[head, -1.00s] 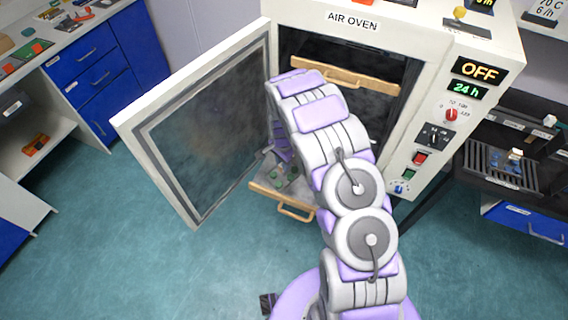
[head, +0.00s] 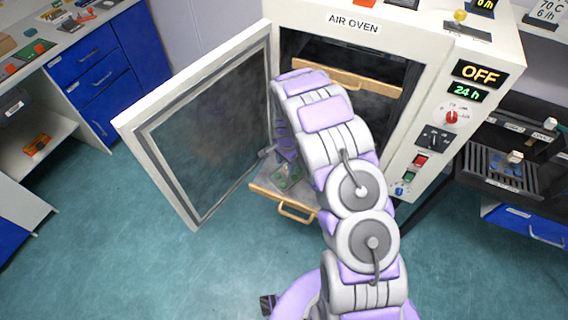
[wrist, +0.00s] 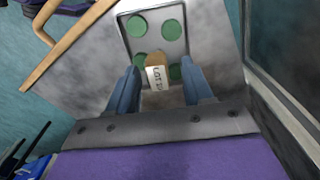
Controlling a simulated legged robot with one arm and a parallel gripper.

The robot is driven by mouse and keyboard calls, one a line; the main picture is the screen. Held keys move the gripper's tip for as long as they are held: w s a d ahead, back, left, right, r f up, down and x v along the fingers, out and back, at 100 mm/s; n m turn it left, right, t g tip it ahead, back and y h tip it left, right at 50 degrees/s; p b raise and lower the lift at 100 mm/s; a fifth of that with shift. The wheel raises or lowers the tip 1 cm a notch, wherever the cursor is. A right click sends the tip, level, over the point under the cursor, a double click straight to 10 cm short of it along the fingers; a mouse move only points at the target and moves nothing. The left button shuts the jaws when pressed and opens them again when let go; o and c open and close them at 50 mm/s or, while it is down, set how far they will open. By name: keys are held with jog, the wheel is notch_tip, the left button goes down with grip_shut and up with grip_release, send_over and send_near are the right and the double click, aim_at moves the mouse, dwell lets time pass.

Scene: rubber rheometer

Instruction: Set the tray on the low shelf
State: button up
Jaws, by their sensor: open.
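The tray (wrist: 157,32), a pale grey plate bearing several green discs, lies on the low shelf (wrist: 206,38) in the wrist view. A tan block (wrist: 157,76) with a white "LOT" label stands at the tray's near edge. My gripper (wrist: 160,82) is open, with a blue finger on either side of this block; I cannot tell whether they touch it. In the head view the low shelf (head: 266,190) juts out of the oven with a wooden handle (head: 297,212) at its front. My arm hides part of the tray and shelf there.
The air oven (head: 440,60) has its door (head: 205,130) swung wide open to the left of my arm. An upper shelf with a wooden handle (head: 345,77) is inside. A rack (head: 500,168) stands at right. Blue-drawer benches (head: 95,75) stand at left. Floor in front is clear.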

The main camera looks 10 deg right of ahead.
jog(key=r, duration=0.2)
jog(key=d+r+p, duration=0.1)
jog(key=r, duration=0.1)
jog(key=shift+r, duration=0.4)
jog(key=s+r+n+p, duration=0.1)
jog(key=s+r, duration=0.4)
jog(key=r, duration=0.3)
jog(key=s+r+n, duration=0.2)
jog(key=s+r, duration=0.3)
jog(key=r, duration=0.3)
jog(key=s+r+n+p, duration=0.1)
jog(key=s+r, duration=0.5)
jog(key=r, duration=0.2)
jog(key=s+r+n+g, duration=0.1)
jog(key=s+r+n, duration=0.2)
jog(key=s, duration=0.9)
jog(key=s+r+n, duration=0.4)
jog(key=s, duration=0.9)
jog(key=shift+s+r+n+g, duration=0.25)
jog(key=shift+s+n+g, duration=0.05)
jog(key=shift+g, duration=0.1)
jog(key=shift+c, duration=0.3)
